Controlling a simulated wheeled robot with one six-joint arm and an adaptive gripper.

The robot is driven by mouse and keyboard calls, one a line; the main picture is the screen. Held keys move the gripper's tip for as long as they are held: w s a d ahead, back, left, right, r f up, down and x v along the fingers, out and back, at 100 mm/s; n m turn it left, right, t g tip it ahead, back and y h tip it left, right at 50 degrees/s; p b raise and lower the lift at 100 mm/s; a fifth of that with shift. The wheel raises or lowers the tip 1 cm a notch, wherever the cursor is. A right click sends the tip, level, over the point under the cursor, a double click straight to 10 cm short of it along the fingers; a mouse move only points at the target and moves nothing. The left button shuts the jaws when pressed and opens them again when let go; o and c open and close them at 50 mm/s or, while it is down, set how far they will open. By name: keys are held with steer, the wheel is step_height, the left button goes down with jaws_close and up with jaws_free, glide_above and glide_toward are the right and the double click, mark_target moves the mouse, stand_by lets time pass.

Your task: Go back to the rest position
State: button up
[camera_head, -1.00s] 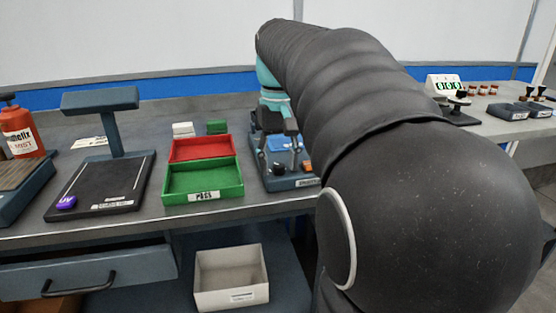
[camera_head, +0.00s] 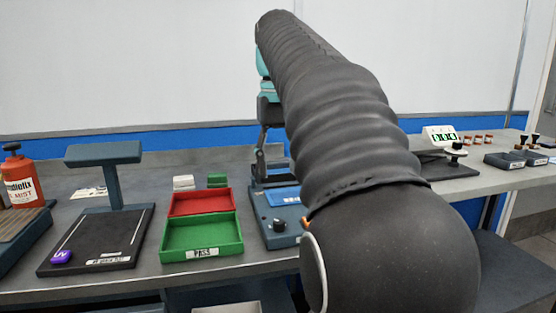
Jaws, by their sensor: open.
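My gripper (camera_head: 270,160) hangs at the end of my dark-sleeved arm, above the blue device (camera_head: 285,215) on the bench. Its fingers are open and point down over the device's far part. I see nothing between them. My arm hides the right side of the device and part of the bench behind it.
A green PASS tray (camera_head: 203,238) and a red tray (camera_head: 200,204) stand left of the device. Further left are a lamp stand (camera_head: 118,180) with a purple item (camera_head: 61,256), and a red bottle (camera_head: 22,178). A small display (camera_head: 440,136) stands at the right.

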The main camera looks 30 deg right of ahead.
steer(key=shift+r, duration=0.3)
stand_by(0.4)
steer(key=s+a+f+n+t, duration=0.1)
steer(key=s+a+f, duration=0.3)
steer(key=f, duration=0.4)
steer(key=s+a+f+n+t, duration=0.1)
steer(key=s+a+f, duration=0.3)
steer(key=f, duration=0.5)
steer(key=s+a+f+n+t, duration=0.1)
steer(key=s+a+f+t, duration=0.2)
steer(key=f, duration=0.6)
steer(key=s+a, duration=0.2)
steer(key=s, duration=0.1)
steer(key=shift+t, duration=0.3)
